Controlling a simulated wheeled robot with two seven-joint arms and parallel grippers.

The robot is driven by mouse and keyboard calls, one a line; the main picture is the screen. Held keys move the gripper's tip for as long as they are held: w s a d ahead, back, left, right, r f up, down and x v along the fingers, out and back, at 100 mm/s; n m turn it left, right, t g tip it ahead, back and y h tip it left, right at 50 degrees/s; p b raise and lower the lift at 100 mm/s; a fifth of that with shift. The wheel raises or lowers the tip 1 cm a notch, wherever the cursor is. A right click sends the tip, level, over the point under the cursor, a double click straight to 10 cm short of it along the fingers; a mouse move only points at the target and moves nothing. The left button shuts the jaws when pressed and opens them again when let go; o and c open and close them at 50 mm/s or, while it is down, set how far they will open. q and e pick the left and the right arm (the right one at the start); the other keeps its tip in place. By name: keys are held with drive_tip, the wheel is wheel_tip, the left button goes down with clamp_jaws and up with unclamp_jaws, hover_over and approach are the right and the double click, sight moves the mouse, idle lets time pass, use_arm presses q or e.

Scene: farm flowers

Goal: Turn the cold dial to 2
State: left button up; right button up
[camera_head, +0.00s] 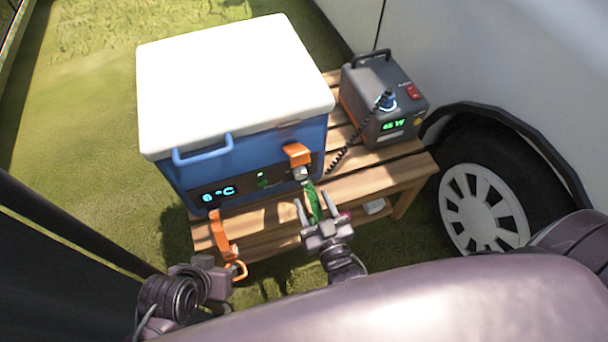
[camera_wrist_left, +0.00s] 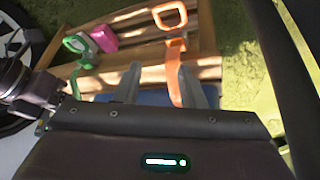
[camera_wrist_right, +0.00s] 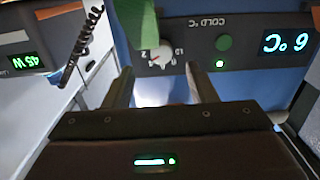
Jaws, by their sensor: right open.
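The cold dial (camera_wrist_right: 161,55) is a small pale round knob on the dark control panel (camera_wrist_right: 252,75) of a blue cooler with a white lid (camera_head: 235,75). In the right wrist view it appears upside down under the "COLD °C" label, with numbers around it. Its exact setting is too small to tell. The lit display (camera_head: 218,192) seems to read 6 °C. My right gripper (camera_head: 317,205) is open and empty just in front of the panel, with the dial beyond and between its fingers. My left gripper (camera_wrist_left: 165,85) is open near an orange strap (camera_wrist_left: 174,70) at the cooler's front left.
The cooler stands on a slatted wooden bench (camera_head: 375,180). A grey power box (camera_head: 385,105) with a coiled cord stands to its right. An orange latch (camera_head: 297,154) and green strap (camera_head: 313,203) are close to the dial. A white vehicle with a wheel (camera_head: 483,208) is at the right.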

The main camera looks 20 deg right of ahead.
sight(302, 177)
drive_tip(key=w, duration=0.3)
drive_tip(key=w+b, duration=0.1)
drive_tip(key=w, duration=0.2)
drive_tip(key=shift+a+r, duration=0.1)
drive_tip(key=shift+a, duration=0.1)
use_arm(q)
drive_tip(key=shift+w+d+t+h, duration=0.1)
drive_tip(key=shift+d+t+h, duration=0.2)
drive_tip(key=shift+d+t, duration=0.3)
use_arm(e)
drive_tip(key=shift+w, duration=0.35)
use_arm(q)
drive_tip(key=shift+d, duration=0.1)
use_arm(e)
drive_tip(key=shift+c, duration=0.4)
drive_tip(key=c, duration=0.9)
drive_tip(key=shift+r+m+p, duration=0.15)
drive_tip(key=shift+m+p, duration=0.2)
drive_tip(key=shift+m, duration=0.15)
drive_tip(key=shift+m+p, duration=0.35)
drive_tip(key=shift+m, duration=0.75)
use_arm(q)
drive_tip(key=shift+s+a+g, duration=0.35)
drive_tip(key=shift+a+g, duration=0.25)
drive_tip(key=shift+a, duration=0.25)
